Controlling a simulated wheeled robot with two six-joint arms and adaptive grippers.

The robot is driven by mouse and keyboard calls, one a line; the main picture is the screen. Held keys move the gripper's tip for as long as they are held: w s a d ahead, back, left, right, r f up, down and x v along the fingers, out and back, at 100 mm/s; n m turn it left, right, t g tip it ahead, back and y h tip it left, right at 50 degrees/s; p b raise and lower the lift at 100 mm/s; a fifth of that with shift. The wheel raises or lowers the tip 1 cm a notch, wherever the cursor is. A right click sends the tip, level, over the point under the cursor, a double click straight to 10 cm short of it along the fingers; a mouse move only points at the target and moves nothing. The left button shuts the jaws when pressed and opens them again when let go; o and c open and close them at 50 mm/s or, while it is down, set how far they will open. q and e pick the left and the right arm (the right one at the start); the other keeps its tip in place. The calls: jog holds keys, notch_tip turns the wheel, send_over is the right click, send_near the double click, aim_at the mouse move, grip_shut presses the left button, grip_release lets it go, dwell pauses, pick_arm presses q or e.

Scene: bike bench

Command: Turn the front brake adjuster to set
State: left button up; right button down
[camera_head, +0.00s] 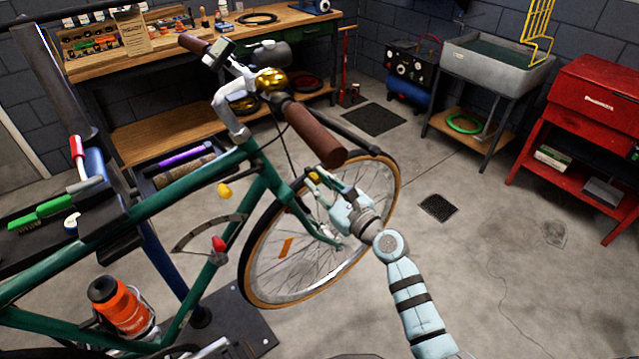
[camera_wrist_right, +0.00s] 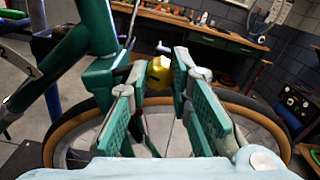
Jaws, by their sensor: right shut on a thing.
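The green bicycle (camera_head: 207,176) is held in a stand, with its front wheel (camera_head: 290,268) toward the middle of the room. The front brake adjuster (camera_head: 314,176) is a small yellow piece by the front fork, below the brown handlebar grip. It also shows in the right wrist view (camera_wrist_right: 158,76), between my fingertips. My right gripper (camera_head: 320,183) reaches in from the lower right and is shut on the adjuster. In the wrist view its green-padded fingers (camera_wrist_right: 160,68) stand on either side of it. Any setting mark on the adjuster is too small to tell. My left gripper is not in view.
The brown grip (camera_head: 314,134) hangs close above my right gripper, and the spokes and tyre are right beside it. A wooden workbench (camera_head: 190,52) stands behind. A grey sink (camera_head: 497,62) and red cabinet (camera_head: 598,95) are at right.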

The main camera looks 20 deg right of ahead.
jog(key=n+b, duration=0.1)
jog(key=n, duration=0.4)
jog(key=n+b, duration=0.1)
jog(key=n, duration=0.3)
jog(key=shift+n, duration=0.4)
jog(key=n+b, duration=0.2)
jog(key=n, duration=0.3)
jog(key=shift+n, duration=0.3)
jog(key=n+b, duration=0.2)
jog(key=n, duration=0.2)
jog(key=n+b, duration=0.2)
jog(key=n, duration=0.3)
jog(key=n+b, duration=0.2)
jog(key=n, duration=0.2)
jog(key=shift+n, duration=0.3)
jog(key=n+b, duration=0.2)
jog(key=n, duration=0.2)
jog(key=n+b, duration=0.1)
jog(key=n, duration=0.4)
jog(key=shift+b, duration=0.4)
jog(key=shift+n, duration=0.3)
